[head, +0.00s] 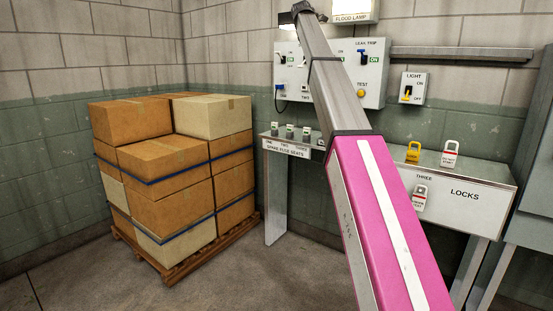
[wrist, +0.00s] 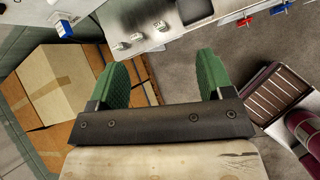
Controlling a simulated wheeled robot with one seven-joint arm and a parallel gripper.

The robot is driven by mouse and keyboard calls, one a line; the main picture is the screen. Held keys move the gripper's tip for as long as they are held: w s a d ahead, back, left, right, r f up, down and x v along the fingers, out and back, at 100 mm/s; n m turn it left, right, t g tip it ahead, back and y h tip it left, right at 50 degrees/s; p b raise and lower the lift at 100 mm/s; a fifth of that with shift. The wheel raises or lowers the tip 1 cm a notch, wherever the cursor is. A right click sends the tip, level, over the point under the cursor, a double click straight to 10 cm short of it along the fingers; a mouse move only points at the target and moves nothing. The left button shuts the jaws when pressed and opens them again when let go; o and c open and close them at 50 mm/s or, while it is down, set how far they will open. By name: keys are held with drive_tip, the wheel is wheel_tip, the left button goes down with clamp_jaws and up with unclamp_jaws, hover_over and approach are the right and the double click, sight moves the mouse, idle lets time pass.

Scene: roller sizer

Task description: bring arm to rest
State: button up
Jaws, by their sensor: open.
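My gripper (wrist: 163,72) shows in the wrist view with its two green fingers spread wide apart. Nothing is between them; bare floor and part of the pallet show beyond. In the head view my pink and grey arm rises from the lower right to the top edge, in front of the wall panel (head: 375,95). The gripper itself cannot be made out there.
Strapped cardboard boxes (head: 165,165) stand on a wooden pallet (head: 190,262) at left. A spare fuse seats shelf (head: 285,149) and a locks shelf (head: 490,195) with padlocks line the wall. A light switch (head: 412,89) is at right. Floor (head: 285,275) between pallet and arm is clear.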

drive_tip(key=s+d+f+m+g+y, duration=0.1)
drive_tip(key=s+f+m, duration=0.35)
drive_tip(key=f, duration=1.25)
drive_tip(key=s+d+f+m+g, duration=0.1)
drive_tip(key=s+f+m, duration=0.35)
drive_tip(key=f, duration=1.25)
drive_tip(key=s+f+m+g+y, duration=0.15)
drive_tip(key=s+f, duration=0.55)
drive_tip(key=f, duration=1)
drive_tip(key=s+f+m+g+y, duration=0.1)
drive_tip(key=s+f+m, duration=0.6)
drive_tip(key=s+f, duration=0.7)
drive_tip(key=s+d+f+m+g, duration=0.1)
drive_tip(key=s+f+m+g, duration=0.1)
drive_tip(key=s+f+m, duration=0.6)
drive_tip(key=s+f, duration=0.7)
drive_tip(key=s, duration=0.6)
drive_tip(key=shift+f+y, duration=0.2)
drive_tip(key=shift+y, duration=0.15)
drive_tip(key=shift+o, duration=0.2)
